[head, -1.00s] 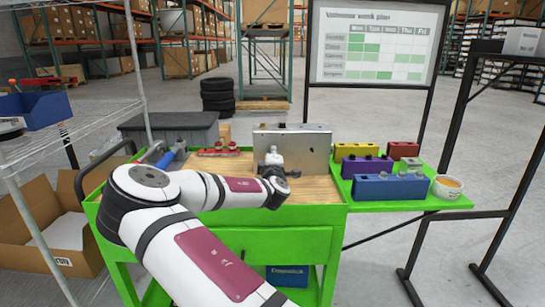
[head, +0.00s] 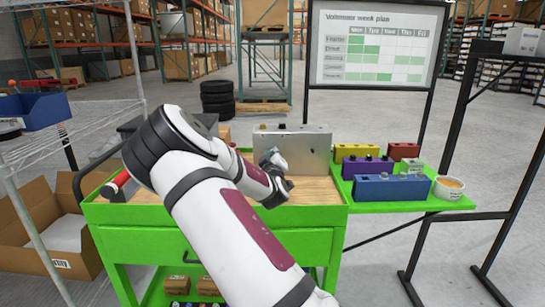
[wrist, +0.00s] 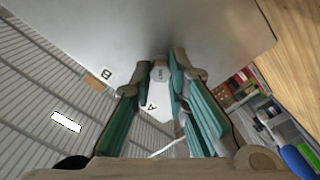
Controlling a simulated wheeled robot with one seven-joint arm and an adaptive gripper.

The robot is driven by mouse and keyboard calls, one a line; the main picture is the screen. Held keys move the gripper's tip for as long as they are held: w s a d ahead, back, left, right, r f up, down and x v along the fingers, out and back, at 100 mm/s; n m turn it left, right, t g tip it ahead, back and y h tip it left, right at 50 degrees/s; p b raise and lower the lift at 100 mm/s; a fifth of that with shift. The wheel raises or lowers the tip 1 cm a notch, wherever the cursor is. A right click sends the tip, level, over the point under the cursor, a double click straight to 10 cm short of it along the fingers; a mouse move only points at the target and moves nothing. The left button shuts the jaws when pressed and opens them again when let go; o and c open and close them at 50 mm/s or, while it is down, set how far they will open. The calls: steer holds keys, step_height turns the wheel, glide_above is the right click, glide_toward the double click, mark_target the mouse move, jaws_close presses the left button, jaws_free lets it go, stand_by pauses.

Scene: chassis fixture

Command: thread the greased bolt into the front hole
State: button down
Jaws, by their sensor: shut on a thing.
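The chassis is an upright grey metal plate (head: 305,148) standing on the wooden top of the green cart. In the wrist view its smooth face (wrist: 215,35) fills the top. My gripper (head: 270,160) is at the near face of the plate, left of its middle; it also shows in the wrist view (wrist: 160,80). Its teal-padded fingers are closed around a small pale piece (wrist: 159,73), apparently the bolt. The fingers hide most of it, so grease and thread cannot be made out. The front hole is not visible, and I cannot tell whether the bolt touches the plate.
Blue (head: 391,188), purple (head: 368,166), yellow (head: 357,151) and red (head: 403,151) blocks stand on the green side shelf, beside a white bowl (head: 448,187) with orange contents. A wire shelf (head: 75,125) is at left. Bare wood (head: 315,190) lies right of my gripper.

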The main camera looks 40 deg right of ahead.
steer(key=shift+d+r, duration=0.1)
steer(key=shift+r, duration=0.15)
steer(key=shift+w+d+m+b, duration=0.1)
steer(key=shift+m+b, duration=2.1)
steer(key=shift+m, duration=1.5)
steer(key=m+b, duration=0.7)
steer(key=b, duration=0.1)
steer(key=shift+d+m, duration=0.1)
steer(key=shift+m, duration=0.2)
steer(key=shift+f, duration=0.1)
